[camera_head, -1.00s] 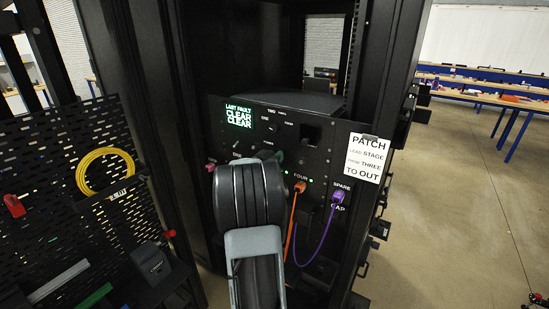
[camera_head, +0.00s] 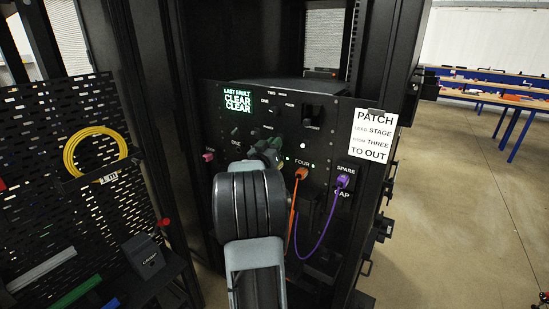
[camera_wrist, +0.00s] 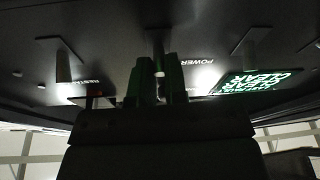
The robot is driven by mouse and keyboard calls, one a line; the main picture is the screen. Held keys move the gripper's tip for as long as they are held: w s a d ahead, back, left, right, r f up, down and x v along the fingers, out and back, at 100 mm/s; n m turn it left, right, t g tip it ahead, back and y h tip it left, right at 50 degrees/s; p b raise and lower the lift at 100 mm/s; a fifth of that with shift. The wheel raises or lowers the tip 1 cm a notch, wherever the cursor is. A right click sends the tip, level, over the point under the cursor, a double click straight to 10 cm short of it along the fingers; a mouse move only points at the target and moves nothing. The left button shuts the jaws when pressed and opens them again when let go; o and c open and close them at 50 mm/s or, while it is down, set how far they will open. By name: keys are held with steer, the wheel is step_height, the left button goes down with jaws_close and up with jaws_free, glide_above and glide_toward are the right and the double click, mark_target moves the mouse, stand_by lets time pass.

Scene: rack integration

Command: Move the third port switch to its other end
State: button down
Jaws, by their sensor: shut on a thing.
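The black switch panel (camera_head: 222,125) stands in the rack, with a green screen reading CLEAR CLEAR (camera_head: 237,102) at its upper left. My gripper (camera_head: 268,150) is at the panel face, left of the orange plug (camera_head: 301,174). In the wrist view, my gripper (camera_wrist: 158,85) is shut on a small lever (camera_wrist: 159,70), with a dark green finger on each side. Two other levers, one at the left (camera_wrist: 62,62) and one at the right (camera_wrist: 248,48), stand free. My wrist hides the panel's lower middle in the head view, so the held switch's label and end position cannot be read.
A purple cable (camera_head: 343,181) and the orange cable hang right of my wrist. A white PATCH note (camera_head: 373,135) is on the right. A pegboard (camera_head: 50,190) with a yellow cable coil (camera_head: 97,152) stands at the left. Open floor (camera_head: 470,200) lies to the right.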

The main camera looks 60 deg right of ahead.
step_height(320, 180, down, 2)
steer(key=h+b, duration=0.1)
steer(key=b, duration=0.4)
steer(key=h+b, duration=0.2)
steer(key=b, duration=0.2)
steer(key=shift+d+f+t+h+b, duration=0.15)
steer(key=shift+t+h+b, duration=0.15)
steer(key=shift+t+b, duration=0.1)
steer(key=h+b, duration=0.1)
steer(key=b, duration=0.2)
steer(key=shift+n, duration=0.3)
steer(key=shift+d+t+b, duration=0.1)
steer(key=shift+t+b, duration=0.2)
steer(key=shift+b, duration=0.25)
steer(key=shift+r+h+b, duration=0.2)
steer(key=shift+h+b, duration=0.2)
steer(key=c, duration=1.1)
jaws_free()
steer(key=shift+c, duration=0.2)
steer(key=shift+r+p, duration=0.2)
steer(key=shift+p, duration=0.15)
